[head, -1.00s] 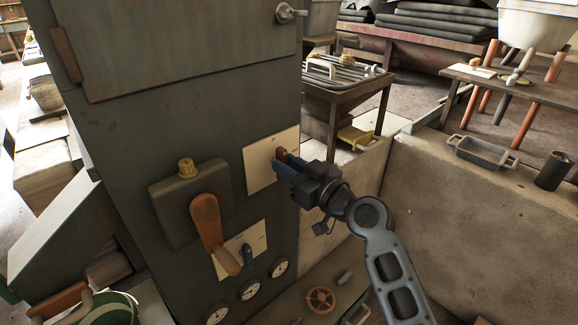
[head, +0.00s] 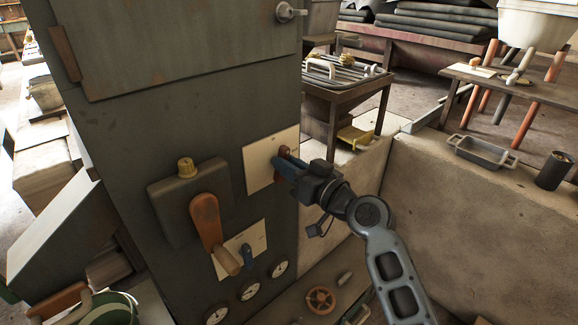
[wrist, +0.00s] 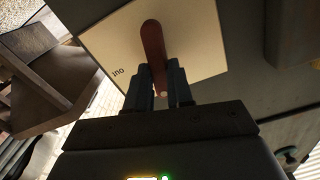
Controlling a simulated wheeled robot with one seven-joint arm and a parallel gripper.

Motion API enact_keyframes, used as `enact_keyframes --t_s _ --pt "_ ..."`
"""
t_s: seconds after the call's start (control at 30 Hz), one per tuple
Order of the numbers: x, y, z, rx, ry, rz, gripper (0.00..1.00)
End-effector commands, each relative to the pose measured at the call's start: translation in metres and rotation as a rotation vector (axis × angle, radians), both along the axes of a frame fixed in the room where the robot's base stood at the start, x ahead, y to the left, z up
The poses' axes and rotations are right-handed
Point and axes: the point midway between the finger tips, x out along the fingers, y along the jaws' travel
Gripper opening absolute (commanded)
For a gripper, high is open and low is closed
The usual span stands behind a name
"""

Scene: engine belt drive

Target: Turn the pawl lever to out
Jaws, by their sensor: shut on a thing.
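The pawl lever (wrist: 153,45) is a red-brown bar on a pale plate (head: 258,168) on the front of the dark cabinet. It also shows in the head view (head: 284,152), partly covered by my fingers. My gripper (wrist: 160,90) is shut on the lever's free end, with one blue-grey finger on each side. In the wrist view the lever runs from its rounded end at the top down between the fingers. An upside-down mark that seems to read "out" (wrist: 118,73) lies on the plate to the left of the lever.
An orange-handled crank (head: 208,220) juts from a box left of the plate. Below are a small blue lever (head: 247,254) on another plate and several round gauges (head: 249,290). A low concrete wall (head: 480,205) stands to the right, behind my arm.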

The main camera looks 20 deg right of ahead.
Motion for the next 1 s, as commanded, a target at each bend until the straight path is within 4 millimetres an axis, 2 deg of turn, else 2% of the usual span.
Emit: enact_keyframes --t_s 1.0 --pt "0.0016 -0.0065 -0.0046 0.913 0.298 -0.002 0.0"
